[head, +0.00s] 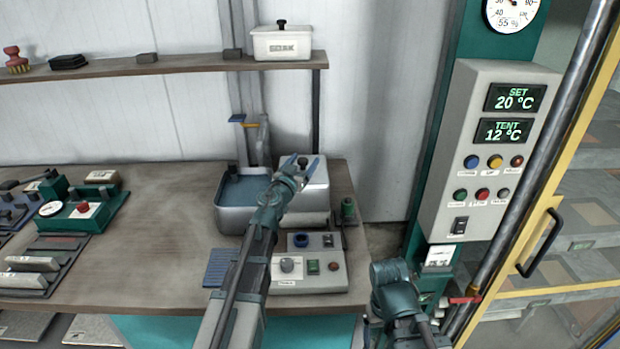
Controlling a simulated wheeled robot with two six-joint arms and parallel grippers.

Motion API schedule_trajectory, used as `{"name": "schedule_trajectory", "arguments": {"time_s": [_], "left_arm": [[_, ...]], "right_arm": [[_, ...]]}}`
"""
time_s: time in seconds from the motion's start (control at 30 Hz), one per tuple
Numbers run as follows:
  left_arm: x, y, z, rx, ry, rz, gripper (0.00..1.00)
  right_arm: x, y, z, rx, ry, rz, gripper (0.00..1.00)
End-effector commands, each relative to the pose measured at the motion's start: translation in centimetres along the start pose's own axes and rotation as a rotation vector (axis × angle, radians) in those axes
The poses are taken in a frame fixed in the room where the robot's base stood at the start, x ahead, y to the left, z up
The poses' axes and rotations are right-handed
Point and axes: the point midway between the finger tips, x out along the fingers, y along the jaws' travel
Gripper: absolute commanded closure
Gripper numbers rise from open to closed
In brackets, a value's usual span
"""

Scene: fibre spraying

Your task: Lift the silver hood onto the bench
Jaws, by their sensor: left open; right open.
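A pale silver box-like cover with a dark knob, which looks like the silver hood (317,178), sits over the right part of a metal basin (232,219) on the bench (150,235). My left gripper (300,164) is over this cover. Its two fingers are open and spread on either side of the knob; whether they touch it cannot be told. The gripper and wrist hide part of the cover and basin. My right gripper (391,272) is low, just right of the bench end, with nothing seen in it; its fingertips are hard to make out.
A control box (327,284) with knobs stands in front of the basin. A blue slotted mat (218,268) lies left of it. A small dark-green object (348,209) stands right of the basin. A shelf (200,66) runs above; a temperature panel (446,170) stands right. The bench middle is clear.

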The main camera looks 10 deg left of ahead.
Motion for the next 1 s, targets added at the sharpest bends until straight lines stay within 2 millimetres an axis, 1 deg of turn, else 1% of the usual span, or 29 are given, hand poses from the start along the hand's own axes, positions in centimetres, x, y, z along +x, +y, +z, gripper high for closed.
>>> {"name": "schedule_trajectory", "arguments": {"time_s": [0.03,0.2,0.23,0.63,1.0], "left_arm": [[0.23,-0.21,0.00,0.000,0.000,-0.001,0.24],[0.11,-0.16,0.00,0.000,0.000,-0.001,0.24],[0.11,-0.16,0.00,0.000,0.000,-0.001,0.28],[0.10,-0.13,0.00,0.000,0.000,0.000,1.00],[0.11,-0.12,-0.01,0.000,0.000,0.000,1.00]], "right_arm": [[0.00,-0.01,0.00,0.000,0.000,0.000,0.15],[0.00,-0.01,0.00,0.000,0.000,0.000,0.15],[0.00,-0.01,0.00,0.000,0.000,0.000,0.15],[0.00,-0.01,0.00,0.000,0.000,0.000,0.15],[0.00,-0.01,0.00,0.000,0.000,0.000,0.15]]}}
